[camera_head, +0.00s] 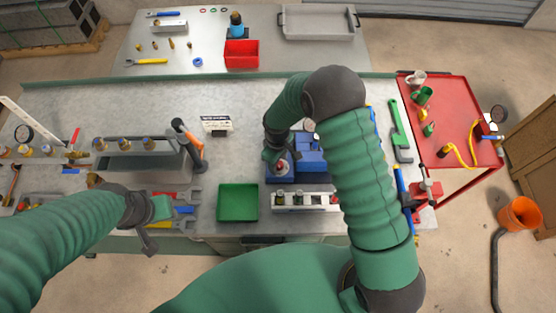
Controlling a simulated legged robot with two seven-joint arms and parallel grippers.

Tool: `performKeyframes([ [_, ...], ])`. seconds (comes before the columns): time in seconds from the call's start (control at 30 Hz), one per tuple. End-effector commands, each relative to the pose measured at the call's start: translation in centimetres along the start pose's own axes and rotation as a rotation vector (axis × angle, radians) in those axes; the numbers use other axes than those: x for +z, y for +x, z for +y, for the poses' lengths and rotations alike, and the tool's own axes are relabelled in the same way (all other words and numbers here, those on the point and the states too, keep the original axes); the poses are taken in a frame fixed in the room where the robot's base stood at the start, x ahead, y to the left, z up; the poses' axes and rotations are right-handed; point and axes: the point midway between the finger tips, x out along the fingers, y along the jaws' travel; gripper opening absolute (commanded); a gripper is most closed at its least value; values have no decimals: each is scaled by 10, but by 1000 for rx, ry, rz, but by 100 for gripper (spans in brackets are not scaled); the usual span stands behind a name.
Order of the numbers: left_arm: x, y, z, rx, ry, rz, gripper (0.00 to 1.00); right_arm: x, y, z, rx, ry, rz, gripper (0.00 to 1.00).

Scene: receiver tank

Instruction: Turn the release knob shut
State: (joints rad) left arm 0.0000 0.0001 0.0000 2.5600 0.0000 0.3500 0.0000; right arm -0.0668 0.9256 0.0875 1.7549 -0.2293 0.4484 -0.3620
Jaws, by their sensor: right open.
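A small red knob (281,168) with a pale part beside it sits at the left end of a blue unit (311,160) on the grey bench. It looks like the release knob, though its markings are too small to read. My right gripper (274,157) is open, pointing down just above and beside the knob. Whether its fingers touch the knob is not clear. My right forearm hides part of the blue unit. My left gripper (152,236) is at the bench's front edge near several wrenches (184,197), away from the knob. Its finger gap is unclear.
A green tray (238,203) and a white rack of fittings (299,201) stand in front of the blue unit. A grey bin (147,163) with brass fittings is at left. A red cart (462,92) stands right. The bench's back middle is clear.

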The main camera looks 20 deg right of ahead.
Motion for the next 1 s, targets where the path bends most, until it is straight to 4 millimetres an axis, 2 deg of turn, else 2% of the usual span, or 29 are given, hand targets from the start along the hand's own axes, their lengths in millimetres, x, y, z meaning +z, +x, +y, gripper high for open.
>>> performKeyframes([
  [0.17,0,2,0,0,0,0,36,0,-5,0,0,0,0,50],
  [0.27,1,6,0,0,0,0,36,0,-21,0,1,1,1,50],
  [0.6,5,21,0,0,0,0,36,-2,-118,1,3,1,4,50],
  [0.7,6,24,0,0,0,0,36,-2,-142,1,3,0,3,50],
  [0.83,6,25,0,0,0,0,36,-2,-160,1,0,0,0,50],
  [1.0,6,25,0,0,0,0,36,-2,-168,1,-1,0,-1,50],
])
